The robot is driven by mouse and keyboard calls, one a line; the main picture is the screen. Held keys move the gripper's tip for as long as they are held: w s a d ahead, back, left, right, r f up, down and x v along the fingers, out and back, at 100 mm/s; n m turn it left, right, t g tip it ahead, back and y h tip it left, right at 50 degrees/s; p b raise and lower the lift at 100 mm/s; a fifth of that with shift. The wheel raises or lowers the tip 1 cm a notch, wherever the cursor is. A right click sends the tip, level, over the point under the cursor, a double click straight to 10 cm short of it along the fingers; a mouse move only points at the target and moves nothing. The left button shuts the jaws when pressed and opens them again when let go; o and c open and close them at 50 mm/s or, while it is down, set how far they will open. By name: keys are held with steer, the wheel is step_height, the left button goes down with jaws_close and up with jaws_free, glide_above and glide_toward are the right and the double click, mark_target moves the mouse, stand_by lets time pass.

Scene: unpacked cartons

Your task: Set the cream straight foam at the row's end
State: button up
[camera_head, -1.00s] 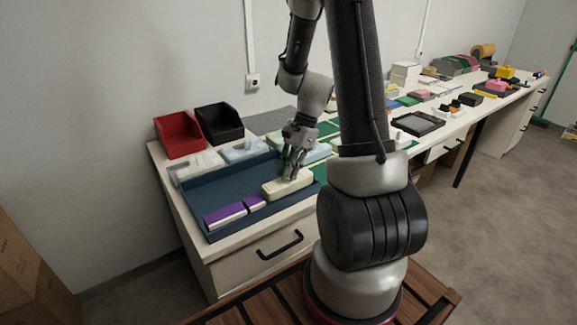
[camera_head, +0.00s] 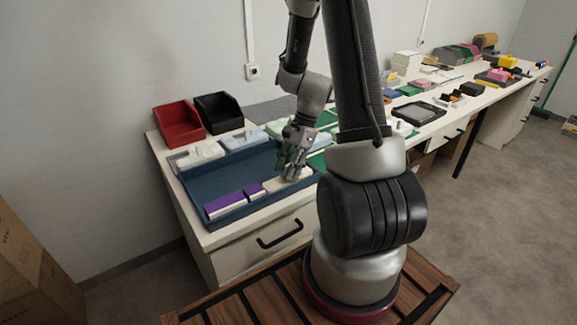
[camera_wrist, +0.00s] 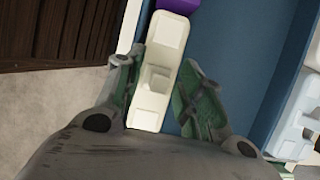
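The cream straight foam (camera_head: 273,186) lies low along the near wall of the blue tray (camera_head: 213,180), in line with the purple-and-white foam pieces. My gripper (camera_head: 291,172) is down over the foam, one finger on each side. In the wrist view my gripper (camera_wrist: 160,80) looks spread, with a gap on the right side of the foam. The foam's right end is partly hidden in the head view.
A longer purple foam piece (camera_head: 224,203) and a shorter one (camera_head: 253,190) form the row. Pale foam pieces (camera_head: 199,155) stand behind the tray. Red (camera_head: 179,123) and black (camera_head: 217,112) bins are at the back. The tray's middle is bare.

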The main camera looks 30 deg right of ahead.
steer(key=v, duration=1.2)
steer(key=s+a+r+n+t+h, duration=0.2)
steer(key=s+a+r+n, duration=0.1)
steer(key=s+r+n, duration=0.4)
steer(key=s+a+r+n+t+h, duration=0.2)
steer(key=s+a+r+n, duration=0.2)
steer(key=s+r+n, duration=0.4)
steer(key=s+n, duration=0.1)
steer(key=n, duration=0.1)
steer(key=shift+s+a+n+t, duration=0.3)
steer(key=shift+s, duration=0.05)
